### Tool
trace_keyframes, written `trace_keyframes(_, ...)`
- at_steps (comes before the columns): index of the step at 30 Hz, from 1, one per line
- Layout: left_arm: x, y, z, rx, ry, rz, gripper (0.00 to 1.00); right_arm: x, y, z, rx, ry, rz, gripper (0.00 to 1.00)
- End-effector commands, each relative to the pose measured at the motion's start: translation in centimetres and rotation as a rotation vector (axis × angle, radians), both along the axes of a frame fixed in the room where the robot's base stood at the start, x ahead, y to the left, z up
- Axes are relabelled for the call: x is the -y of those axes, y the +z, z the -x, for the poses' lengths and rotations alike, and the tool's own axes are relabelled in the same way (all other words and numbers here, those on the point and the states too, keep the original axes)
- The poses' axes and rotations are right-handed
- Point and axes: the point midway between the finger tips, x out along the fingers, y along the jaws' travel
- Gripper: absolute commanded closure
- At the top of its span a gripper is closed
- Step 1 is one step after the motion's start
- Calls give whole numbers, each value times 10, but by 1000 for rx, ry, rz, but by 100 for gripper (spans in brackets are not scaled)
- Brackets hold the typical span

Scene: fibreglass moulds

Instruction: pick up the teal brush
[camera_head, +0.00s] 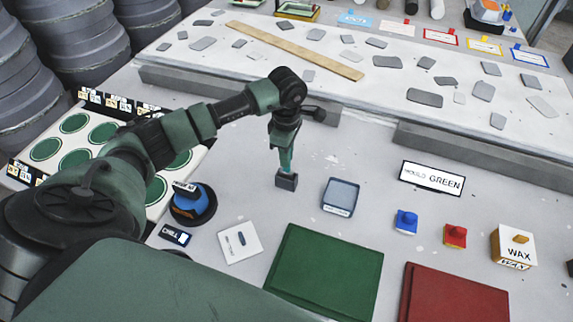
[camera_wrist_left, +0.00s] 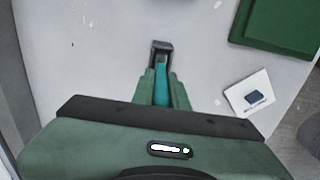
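The teal brush (camera_head: 286,163) is upright, with a dark block (camera_head: 287,182) at its lower end. I cannot tell whether this block is the brush's own head or a holder. My left gripper (camera_head: 284,146) points down at the brush from above. In the left wrist view the teal handle (camera_wrist_left: 161,78) lies between the two green fingers of the left gripper (camera_wrist_left: 162,88), which look closed against its sides. The dark block also shows there (camera_wrist_left: 160,48), beyond the fingertips. My right gripper is in neither view.
A shallow grey-blue tray (camera_head: 341,196) lies right of the brush. A blue round item (camera_head: 191,203) and a white card (camera_head: 240,242) are nearer. Green (camera_head: 325,272) and red (camera_head: 455,294) boards lie in front. A wax box (camera_head: 513,246) is at right. A raised pale bench (camera_head: 330,85) runs behind.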

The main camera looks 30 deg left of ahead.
Motion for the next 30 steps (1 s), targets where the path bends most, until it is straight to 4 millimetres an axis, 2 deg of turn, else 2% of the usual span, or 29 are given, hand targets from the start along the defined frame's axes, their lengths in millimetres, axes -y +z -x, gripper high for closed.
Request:
trace_keyframes(11,0,3,0,1,0,0,100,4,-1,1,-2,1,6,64)
trace_keyframes(17,0,22,-1,4,0,0,100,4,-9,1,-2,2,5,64)
trace_keyframes(23,0,60,-1,8,-1,-1,100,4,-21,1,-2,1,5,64)
trace_keyframes(30,0,128,-2,9,0,0,100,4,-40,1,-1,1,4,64)
